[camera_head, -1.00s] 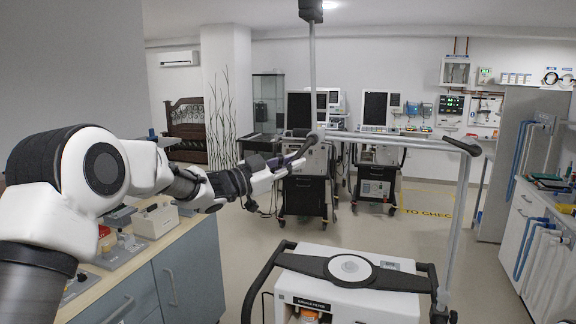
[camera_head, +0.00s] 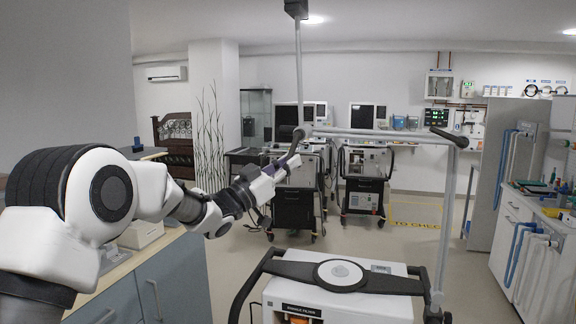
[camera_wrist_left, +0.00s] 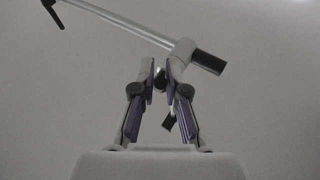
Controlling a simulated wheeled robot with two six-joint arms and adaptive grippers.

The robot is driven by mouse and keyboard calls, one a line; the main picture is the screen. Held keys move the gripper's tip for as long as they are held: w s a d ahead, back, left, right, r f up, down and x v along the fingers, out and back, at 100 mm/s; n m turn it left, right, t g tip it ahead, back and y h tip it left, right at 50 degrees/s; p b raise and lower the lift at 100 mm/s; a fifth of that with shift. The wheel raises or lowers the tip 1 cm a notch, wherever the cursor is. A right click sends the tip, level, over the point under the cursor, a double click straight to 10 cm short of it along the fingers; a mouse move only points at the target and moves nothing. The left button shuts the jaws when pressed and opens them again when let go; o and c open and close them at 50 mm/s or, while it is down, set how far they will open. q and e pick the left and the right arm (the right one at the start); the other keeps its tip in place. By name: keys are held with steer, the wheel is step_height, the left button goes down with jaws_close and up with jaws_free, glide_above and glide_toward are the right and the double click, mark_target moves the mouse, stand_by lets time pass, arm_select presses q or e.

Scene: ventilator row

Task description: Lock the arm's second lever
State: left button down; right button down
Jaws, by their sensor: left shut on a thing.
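The jointed arm has a grey crossbar (camera_head: 375,136), with its second joint (camera_head: 300,132) at the left end. A dark lever (camera_head: 294,148) hangs from this joint, slanting down to the left. My left gripper (camera_head: 288,163) reaches it from below left. In the left wrist view my gripper (camera_wrist_left: 160,82) has its purple-lined fingers closed on a small dark part, mostly hidden between the tips. A black cylinder (camera_wrist_left: 208,62) of the joint sticks out just right of the fingers. The arm's first lever (camera_head: 449,137) is a black handle at the crossbar's right end. My right gripper does not show.
A white ventilator cart (camera_head: 338,292) with a black rail stands below the crossbar. A grey-blue cabinet (camera_head: 165,285) lies under my left arm. Ventilators (camera_head: 366,165) stand behind. The floor (camera_head: 400,235) right of centre is clear.

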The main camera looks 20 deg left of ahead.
arm_select(q)
steer(key=shift+f, duration=0.1)
steer(key=c, duration=1.2)
jaws_free()
steer(key=v, duration=1.2)
